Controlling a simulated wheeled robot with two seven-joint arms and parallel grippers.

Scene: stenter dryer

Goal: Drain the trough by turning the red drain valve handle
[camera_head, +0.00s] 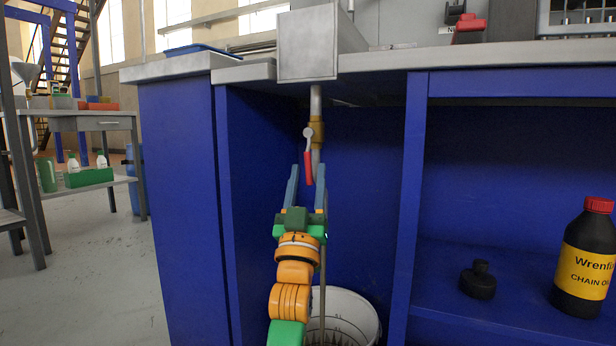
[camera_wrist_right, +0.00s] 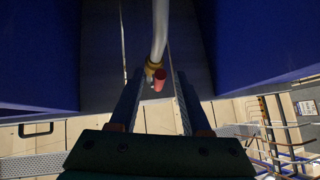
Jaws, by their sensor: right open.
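The red drain valve handle (camera_head: 308,168) hangs down beside the brass valve (camera_head: 317,131) on the pipe below the grey trough (camera_head: 308,45). My right gripper (camera_head: 308,172) is open, its two fingers pointing up with the handle's lower end between or just ahead of their tips. I cannot tell whether a finger touches the handle. My left gripper is not in view.
A white bucket (camera_head: 345,318) stands under the valve inside the blue cabinet (camera_head: 180,200). The cabinet's blue upright panels stand close on both sides of my right arm. A black oil bottle (camera_head: 583,262) and a small black object (camera_head: 478,281) sit on the shelf at right.

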